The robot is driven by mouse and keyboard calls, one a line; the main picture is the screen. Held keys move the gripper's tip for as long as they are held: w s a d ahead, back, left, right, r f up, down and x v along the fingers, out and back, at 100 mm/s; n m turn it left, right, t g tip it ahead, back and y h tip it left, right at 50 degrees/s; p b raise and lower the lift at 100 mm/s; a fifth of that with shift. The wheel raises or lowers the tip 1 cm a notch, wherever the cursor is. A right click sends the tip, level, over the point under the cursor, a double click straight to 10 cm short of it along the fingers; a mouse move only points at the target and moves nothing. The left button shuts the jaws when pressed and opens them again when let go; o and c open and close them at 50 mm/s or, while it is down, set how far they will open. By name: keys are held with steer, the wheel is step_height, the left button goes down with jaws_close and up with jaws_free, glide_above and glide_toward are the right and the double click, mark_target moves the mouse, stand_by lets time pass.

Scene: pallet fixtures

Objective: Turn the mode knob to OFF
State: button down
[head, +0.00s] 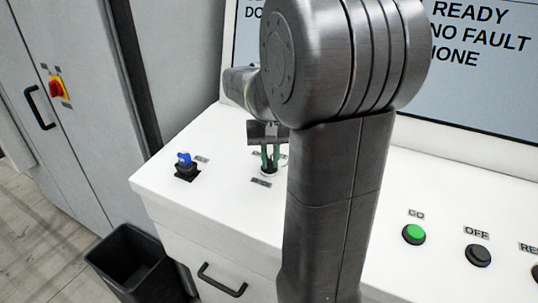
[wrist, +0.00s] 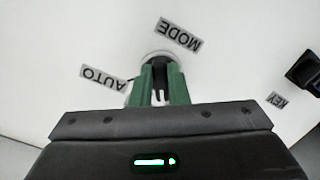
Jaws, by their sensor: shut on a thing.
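The mode knob (wrist: 158,58) is a dark knob on a pale round base, next to the labels MODE (wrist: 180,35) and AUTO (wrist: 104,79) in the wrist view. My gripper (wrist: 160,90) has its two green fingers shut on the knob, one on each side. The fingers hide most of the knob, so I cannot tell which way it points. In the head view my gripper (head: 270,160) reaches down onto the white console, left of my arm. No OFF label shows beside the knob.
A key switch with a blue key (head: 184,159) stands left of the knob. A green GO button (head: 413,234) and a dark OFF button (head: 478,255) sit at the right of the console (head: 225,205). The screen (head: 485,70) rises behind. A black bin (head: 135,262) stands below left.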

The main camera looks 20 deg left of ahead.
mark_target(271, 162)
steer(key=shift+w+d+r+n+p, duration=0.1)
steer(key=shift+n+p, duration=0.05)
steer(key=shift+n, duration=0.4)
steer(key=shift+w+n+p, duration=0.1)
steer(key=shift+n+p, duration=0.05)
steer(key=shift+n, duration=0.4)
steer(key=c, duration=1.4)
jaws_free()
steer(key=shift+s, duration=0.1)
step_height(271, 162, up, 14)
steer(key=shift+f, duration=0.2)
step_height(271, 162, down, 14)
steer(key=shift+r, duration=0.1)
